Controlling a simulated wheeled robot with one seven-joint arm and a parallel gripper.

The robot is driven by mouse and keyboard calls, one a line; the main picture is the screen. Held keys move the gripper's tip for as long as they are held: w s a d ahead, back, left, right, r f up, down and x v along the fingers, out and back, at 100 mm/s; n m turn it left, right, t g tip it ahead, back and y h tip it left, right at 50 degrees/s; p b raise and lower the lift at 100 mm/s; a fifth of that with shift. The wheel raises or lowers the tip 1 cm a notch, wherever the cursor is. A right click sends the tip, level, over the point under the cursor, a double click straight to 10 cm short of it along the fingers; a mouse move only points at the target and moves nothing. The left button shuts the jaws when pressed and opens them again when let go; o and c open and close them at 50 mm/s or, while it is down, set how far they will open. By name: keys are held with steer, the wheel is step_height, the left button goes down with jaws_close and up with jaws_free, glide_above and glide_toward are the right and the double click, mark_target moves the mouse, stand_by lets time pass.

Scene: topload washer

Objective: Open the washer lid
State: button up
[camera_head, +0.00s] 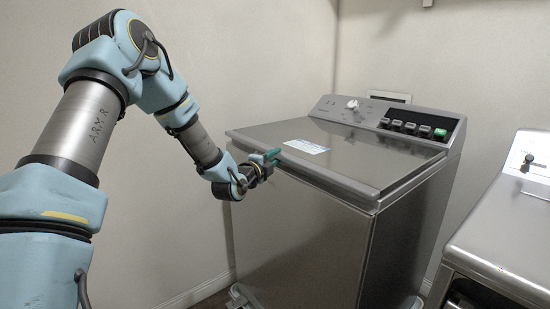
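The topload washer (290,235) is a grey metal cabinet standing by the wall. Its lid (360,153) lies flat and closed across the top, with a white and blue label (306,146) on it. My gripper (272,156), with green fingertips, is at the lid's front edge, left of the middle. The fingertips overlap the edge in the picture; I cannot tell whether they touch it. The fingers are too small to show whether they are open or shut.
The control panel (388,117) with a white knob and several buttons rises behind the lid. A second metal appliance (500,235) stands to the right, with a narrow gap between. A plain wall is behind and to the left. The space above the lid is clear.

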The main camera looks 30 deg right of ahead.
jaws_close()
stand_by(0.9)
